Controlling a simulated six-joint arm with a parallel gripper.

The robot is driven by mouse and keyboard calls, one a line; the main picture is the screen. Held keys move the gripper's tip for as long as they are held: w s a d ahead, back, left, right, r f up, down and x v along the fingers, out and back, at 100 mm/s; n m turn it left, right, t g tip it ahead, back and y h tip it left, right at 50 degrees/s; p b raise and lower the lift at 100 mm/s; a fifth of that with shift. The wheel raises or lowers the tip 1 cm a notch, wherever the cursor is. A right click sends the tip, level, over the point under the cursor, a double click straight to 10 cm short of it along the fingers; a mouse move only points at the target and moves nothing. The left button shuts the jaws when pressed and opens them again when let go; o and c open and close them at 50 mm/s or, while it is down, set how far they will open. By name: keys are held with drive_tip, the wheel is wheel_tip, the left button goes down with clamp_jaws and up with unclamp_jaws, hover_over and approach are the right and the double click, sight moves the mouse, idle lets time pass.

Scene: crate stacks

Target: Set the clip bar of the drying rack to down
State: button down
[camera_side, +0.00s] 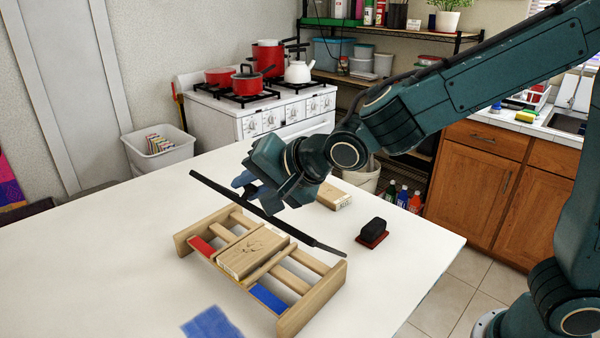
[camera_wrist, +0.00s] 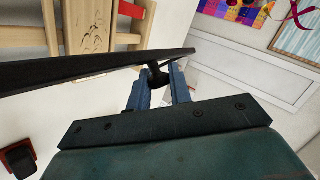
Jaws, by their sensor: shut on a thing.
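The wooden drying rack (camera_side: 312,303) stands on the white table, with slats between two end boards. The long black clip bar (camera_side: 212,185) slants above the rack's far side, apart from its slats along most of its length. Its right end is close to the right end board; I cannot tell if they join. My gripper (camera_side: 246,186) is at the bar's far side. In the wrist view the blue fingers of my gripper (camera_wrist: 160,88) are shut around a small black knob under the clip bar (camera_wrist: 80,73). A wooden block with a printed picture (camera_side: 246,252) lies on the rack.
Red (camera_side: 203,246) and blue (camera_side: 268,297) patches show at the rack. Another wooden block (camera_side: 335,196) and a black stamp on a red pad (camera_side: 373,231) lie on the table to the right. A blue patch (camera_side: 212,324) is in front. The table's left side is clear.

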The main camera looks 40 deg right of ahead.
sight(229, 263)
drive_tip(key=shift+s+a+f+n+h, duration=0.1)
drive_tip(key=shift+a+f+n+h, duration=0.25)
drive_tip(key=shift+a+f, duration=0.35)
drive_tip(key=a+f+n+h, duration=0.1)
drive_tip(key=a+f+h, duration=0.1)
drive_tip(key=a+f+n+h, duration=0.1)
drive_tip(key=a+f, duration=0.1)
drive_tip(key=shift+s+a+f+n+h, duration=0.1)
drive_tip(key=shift+f+n+h, duration=0.25)
drive_tip(key=shift+a+f+n+t+h, duration=0.3)
drive_tip(key=shift+f+t+h, duration=0.1)
drive_tip(key=shift+f, duration=0.3)
drive_tip(key=shift+a+f, duration=0.15)
drive_tip(key=shift+f, duration=0.75)
drive_tip(key=c, duration=1.3)
unclamp_jaws()
